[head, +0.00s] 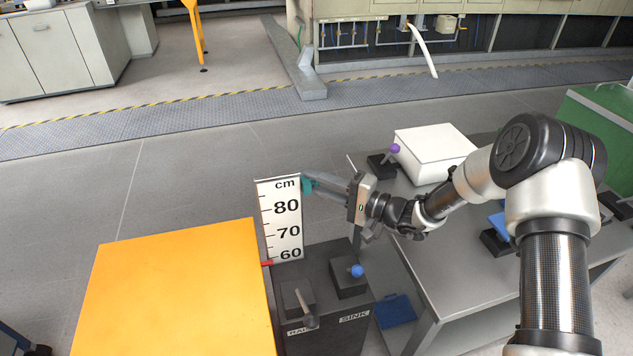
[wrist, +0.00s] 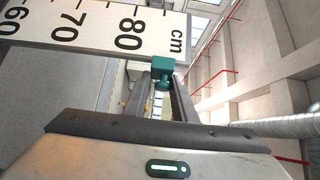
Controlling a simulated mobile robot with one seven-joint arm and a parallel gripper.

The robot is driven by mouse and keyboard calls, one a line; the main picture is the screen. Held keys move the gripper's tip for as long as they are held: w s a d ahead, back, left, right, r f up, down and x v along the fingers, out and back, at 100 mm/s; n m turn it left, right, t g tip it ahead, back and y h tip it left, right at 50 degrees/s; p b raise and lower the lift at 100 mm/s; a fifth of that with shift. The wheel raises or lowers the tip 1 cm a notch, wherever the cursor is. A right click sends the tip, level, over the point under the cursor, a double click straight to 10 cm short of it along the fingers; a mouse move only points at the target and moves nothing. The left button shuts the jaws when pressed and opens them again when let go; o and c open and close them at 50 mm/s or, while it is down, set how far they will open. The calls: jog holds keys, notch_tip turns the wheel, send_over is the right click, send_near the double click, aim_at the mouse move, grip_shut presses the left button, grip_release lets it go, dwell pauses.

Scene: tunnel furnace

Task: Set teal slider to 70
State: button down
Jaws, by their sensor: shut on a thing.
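The teal slider (head: 305,187) sits at the right edge of the upright white scale (head: 279,218), near its top, above the 80 label and near the "cm" mark. In the wrist view the teal slider (wrist: 161,66) lies between the 80 and "cm" on the scale (wrist: 95,24). My gripper (head: 316,184) reaches in from the right and is shut on the teal slider's knob. In the wrist view the knob sits between the two fingers of my gripper (wrist: 163,88). The fingers hide part of the knob.
An orange box (head: 178,290) stands left of the scale. A dark control box with a blue-knobbed lever (head: 356,271) and a grey lever (head: 304,305) lies below my gripper. A purple-knobbed lever (head: 394,148) and a white box (head: 435,152) are on the grey table to the right.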

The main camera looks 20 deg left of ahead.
notch_tip(320, 180, down, 8)
jog(key=b, duration=0.6)
jog(key=shift+r+b, duration=0.25)
jog(key=shift+b, duration=0.05)
jog(key=c, duration=1.6)
grip_release()
